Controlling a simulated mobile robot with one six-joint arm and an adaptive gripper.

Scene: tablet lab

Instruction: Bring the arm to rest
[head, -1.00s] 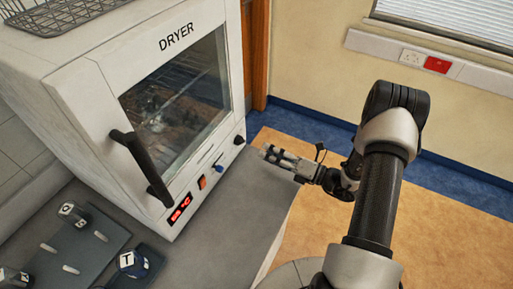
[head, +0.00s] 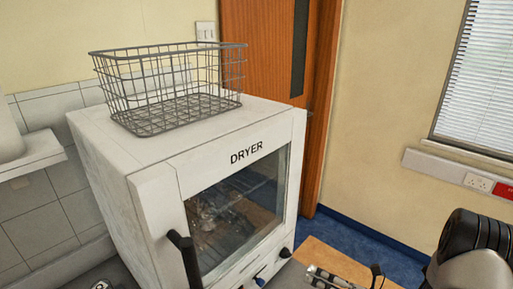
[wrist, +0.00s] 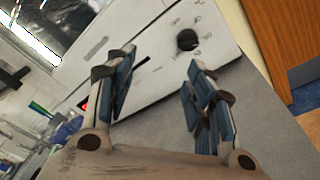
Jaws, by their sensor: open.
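My gripper (wrist: 160,95) is open in the wrist view, with nothing between its blue-padded fingers. Beyond the fingers are the dryer's front panel with a black knob and the grey bench top (wrist: 245,100). In the head view my gripper (head: 318,277) shows only in part at the bottom edge, right of the dryer. My arm (head: 475,255) is at the lower right corner, and most of it is out of the picture.
The white dryer (head: 160,205) stands on the bench with its glass door shut. An empty wire basket (head: 170,92) sits on top. A wooden door (head: 262,50) is behind it. A wall socket strip (head: 450,175) and a window blind (head: 482,80) are at the right.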

